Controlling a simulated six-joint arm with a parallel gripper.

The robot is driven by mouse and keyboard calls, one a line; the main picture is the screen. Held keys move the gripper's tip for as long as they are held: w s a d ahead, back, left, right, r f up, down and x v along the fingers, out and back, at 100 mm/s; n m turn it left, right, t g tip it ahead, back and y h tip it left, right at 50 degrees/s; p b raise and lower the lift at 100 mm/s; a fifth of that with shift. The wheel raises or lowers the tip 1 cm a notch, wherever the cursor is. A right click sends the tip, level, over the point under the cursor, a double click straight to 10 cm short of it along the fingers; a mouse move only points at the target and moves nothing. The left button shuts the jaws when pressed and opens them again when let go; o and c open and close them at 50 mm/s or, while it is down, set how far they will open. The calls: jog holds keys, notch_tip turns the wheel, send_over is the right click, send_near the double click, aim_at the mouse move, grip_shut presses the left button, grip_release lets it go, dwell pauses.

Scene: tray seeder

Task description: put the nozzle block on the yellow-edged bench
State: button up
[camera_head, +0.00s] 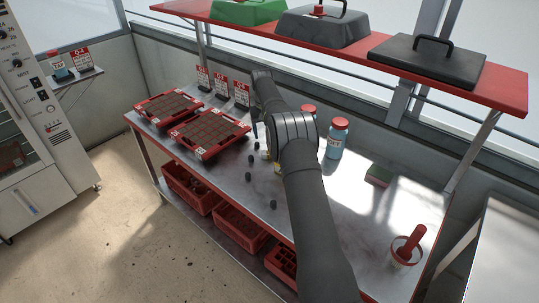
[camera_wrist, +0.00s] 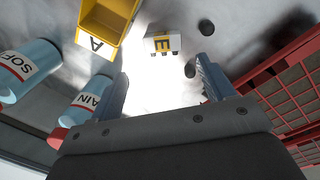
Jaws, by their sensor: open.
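A small white block with a yellow top and a black letter (camera_wrist: 163,43), which looks like the nozzle block, sits on the metal bench in the wrist view, beyond my fingertips. My gripper (camera_wrist: 162,88) is open and empty, with the block roughly in line with the gap between its fingers and apart from them. In the head view my arm hides most of the gripper and block; only pale yellowish bits show beside the wrist. I cannot make out a yellow-edged bench; another grey metal bench (camera_head: 505,250) stands at the right, its edges showing no clear yellow.
A yellow bin marked A (camera_wrist: 108,22) and blue bottles (camera_wrist: 25,70) lie left in the wrist view. Red-framed trays (camera_head: 208,133) stand at the bench's left. Small dark plugs (camera_head: 248,176) are scattered nearby. A red shelf (camera_head: 480,80) overhangs the back. A red-handled tool in a pot (camera_head: 405,252) stands right.

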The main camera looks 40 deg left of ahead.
jog(key=s+f+n+t+h, duration=0.1)
jog(key=s+f+n+t, duration=0.1)
jog(key=n, duration=0.1)
jog(key=s+a+f+n+t+h, duration=0.1)
jog(key=s+n+h, duration=0.1)
jog(key=s+n, duration=0.1)
jog(key=s+a+f+n+t+h, duration=0.1)
jog(key=s+f+n+t, duration=0.1)
jog(key=n, duration=0.3)
jog(key=shift+s+f+t, duration=0.3)
jog(key=shift+f, duration=0.05)
jog(key=s+a+n+t, duration=0.1)
jog(key=s+n+t, duration=0.1)
jog(key=n, duration=0.1)
jog(key=s+a+n+t, duration=0.1)
jog(key=s+n+t, duration=0.1)
jog(key=n, duration=0.1)
jog(key=s+a+n+t, duration=0.2)
jog(key=n, duration=0.1)
jog(key=shift+r+n, duration=0.1)
jog(key=shift+n, duration=0.3)
jog(key=x, duration=1.1)
jog(key=shift+w+d, duration=0.15)
jog(key=shift+w, duration=0.2)
jog(key=shift+d+x, duration=0.2)
jog(key=shift+x, duration=2.5)
jog(key=shift+r, duration=0.2)
jog(key=c, duration=1.5)
jog(key=shift+o, duration=0.2)
